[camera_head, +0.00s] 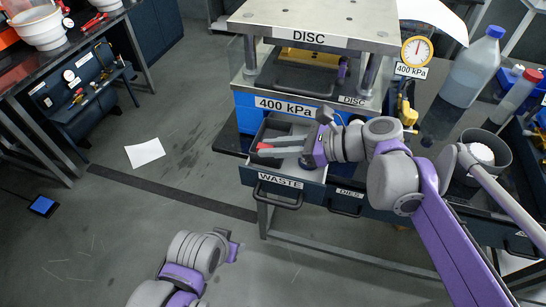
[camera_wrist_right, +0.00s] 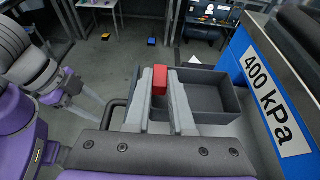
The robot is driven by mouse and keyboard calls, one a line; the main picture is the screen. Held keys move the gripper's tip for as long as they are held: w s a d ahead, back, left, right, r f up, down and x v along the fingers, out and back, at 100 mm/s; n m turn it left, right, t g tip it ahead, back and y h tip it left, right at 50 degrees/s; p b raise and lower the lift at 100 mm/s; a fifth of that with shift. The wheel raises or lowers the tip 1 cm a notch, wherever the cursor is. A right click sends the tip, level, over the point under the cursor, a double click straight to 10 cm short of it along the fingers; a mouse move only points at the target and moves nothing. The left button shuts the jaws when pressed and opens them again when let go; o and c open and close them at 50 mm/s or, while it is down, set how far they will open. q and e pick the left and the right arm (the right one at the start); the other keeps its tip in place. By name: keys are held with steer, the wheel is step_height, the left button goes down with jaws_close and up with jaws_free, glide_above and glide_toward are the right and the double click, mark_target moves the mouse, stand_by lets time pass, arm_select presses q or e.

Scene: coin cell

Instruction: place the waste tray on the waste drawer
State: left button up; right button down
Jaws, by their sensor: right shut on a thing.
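The waste drawer (camera_head: 279,181), with a WASTE label on its front, is pulled out below the press. The dark grey, open-topped waste tray (camera_head: 283,127) is at the drawer opening; it also shows in the wrist view (camera_wrist_right: 222,97). My right gripper (camera_head: 264,147) reaches in from the right, over the drawer. In the wrist view its grey fingers (camera_wrist_right: 161,72) are shut around a red tab (camera_wrist_right: 159,82) at the tray's side. I cannot tell whether the tray's underside touches the drawer. My left gripper (camera_head: 233,247) is low over the floor, away from the drawer, its fingers unclear.
The press (camera_head: 310,20) and its blue 400 kPa base (camera_wrist_right: 262,95) stand close beside the tray. The DIES drawer (camera_head: 346,200) is right of the waste drawer. A bottle (camera_head: 474,67) and grey cup (camera_head: 486,153) stand on the bench. Open floor lies left.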

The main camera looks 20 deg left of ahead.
mark_target(274, 159)
steer(key=shift+w+f, duration=0.1)
steer(key=shift+f, duration=2.05)
steer(key=c, duration=1.1)
jaws_free()
steer(key=shift+f+b, duration=0.1)
steer(key=shift+b, duration=0.2)
steer(key=shift+o, duration=0.2)
steer(key=v, duration=1.2)
steer(key=shift+p, duration=0.35)
